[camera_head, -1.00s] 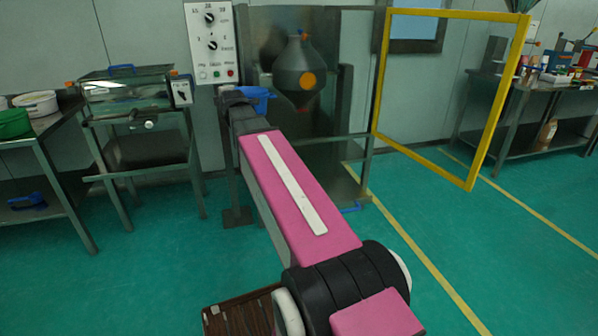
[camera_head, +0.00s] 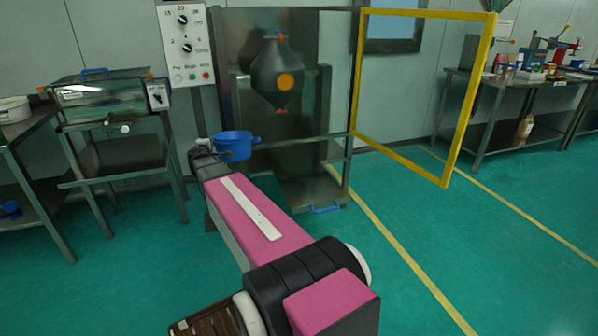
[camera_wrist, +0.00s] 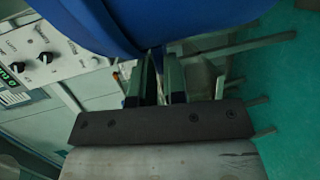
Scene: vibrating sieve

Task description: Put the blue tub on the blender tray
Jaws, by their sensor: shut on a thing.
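The blue tub (camera_head: 235,143) is held in the air at the end of my arm, in front of the blender's lower left side. My gripper (camera_wrist: 160,80) is shut on the tub's near edge. In the wrist view the blue tub (camera_wrist: 170,20) fills the top of the picture. The blender (camera_head: 277,75) is a dark double-cone vessel with an orange disc. The blender tray (camera_head: 310,190) is a grey metal plate low under the vessel, with a blue handle at its front. The tub is higher than the tray and to its left. The tub's inside is mostly hidden.
A yellow-framed gate (camera_head: 455,110) stands open at the blender's right. A control panel (camera_head: 184,45) is at its left. A metal rail (camera_head: 300,142) crosses the blender's front above the tray. Green floor in front is clear.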

